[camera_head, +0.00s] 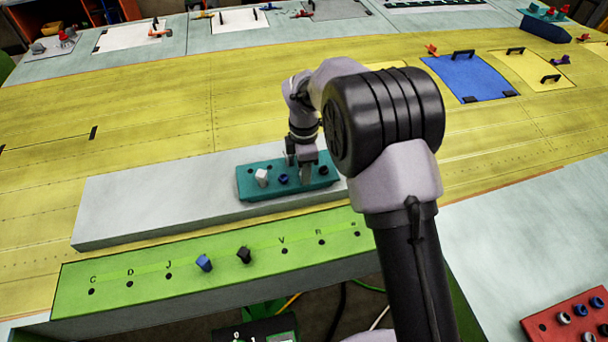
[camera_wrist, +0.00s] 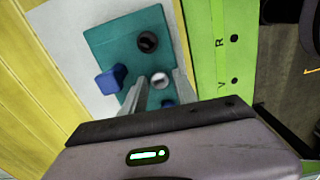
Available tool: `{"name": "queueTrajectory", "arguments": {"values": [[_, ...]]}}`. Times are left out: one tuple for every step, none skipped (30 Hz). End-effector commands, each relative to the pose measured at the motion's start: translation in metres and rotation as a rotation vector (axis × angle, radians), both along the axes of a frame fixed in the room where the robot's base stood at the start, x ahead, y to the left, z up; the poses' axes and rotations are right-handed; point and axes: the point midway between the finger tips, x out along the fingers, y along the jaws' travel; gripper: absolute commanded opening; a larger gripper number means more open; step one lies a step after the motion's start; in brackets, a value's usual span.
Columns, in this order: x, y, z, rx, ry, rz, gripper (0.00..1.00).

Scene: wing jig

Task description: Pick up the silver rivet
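The silver rivet (camera_wrist: 160,80) stands in the teal block (camera_wrist: 105,40), between my two fingertips in the wrist view. My gripper (camera_wrist: 159,83) is open, with a finger on each side of the rivet. Gaps show between rivet and fingers; I cannot tell how far down the fingers reach. In the head view my gripper (camera_head: 305,172) is over the right half of the teal block (camera_head: 246,188) and hides the silver rivet.
The block also holds a black rivet (camera_wrist: 148,42), a blue rivet (camera_wrist: 110,80), another blue one (camera_wrist: 168,103) and a white one (camera_head: 262,177). A green lettered strip (camera_head: 130,270) with blue and black rivets lies in front. A red block (camera_head: 550,335) is at lower right.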

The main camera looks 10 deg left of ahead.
Motion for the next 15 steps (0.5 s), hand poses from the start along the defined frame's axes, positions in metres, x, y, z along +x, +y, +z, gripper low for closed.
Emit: {"name": "queueTrajectory", "arguments": {"values": [[0.0, 0.0, 0.0001, 0.0, 0.0, 0.0, 0.29], [0.0, 0.0, 0.0002, 0.0, 0.0, 0.0, 0.23], [0.0, 0.0, 0.0002, 0.0, 0.0, 0.0, 0.15], [0.0, -0.0001, 0.0002, 0.0, 0.0, 0.0, 0.09], [0.0, -0.0001, 0.0002, 0.0, 0.0, 0.0, 0.04], [0.0, -0.0001, 0.0002, 0.0, 0.0, 0.0, 0.0], [0.0, -0.0001, 0.0002, 0.0, 0.0, 0.0, 0.0], [0.0, -0.0001, 0.0003, 0.0, 0.0, 0.0, 0.0], [0.0, -0.0001, 0.0003, 0.0, 0.0, 0.0, 0.0], [0.0, -0.0001, 0.0003, 0.0, 0.0, 0.0, 0.0], [0.0, -0.0001, 0.0003, 0.0, 0.0, 0.0, 0.0], [0.0, -0.0001, 0.0003, 0.0, 0.0, 0.0, 0.0], [0.0, -0.0001, 0.0003, 0.0, 0.0, 0.0, 0.0], [0.0, -0.0001, 0.0006, 0.0, 0.0, 0.0, 0.0], [0.0001, 0.0, 0.0014, 0.0, 0.0, 0.0, 0.0]]}}
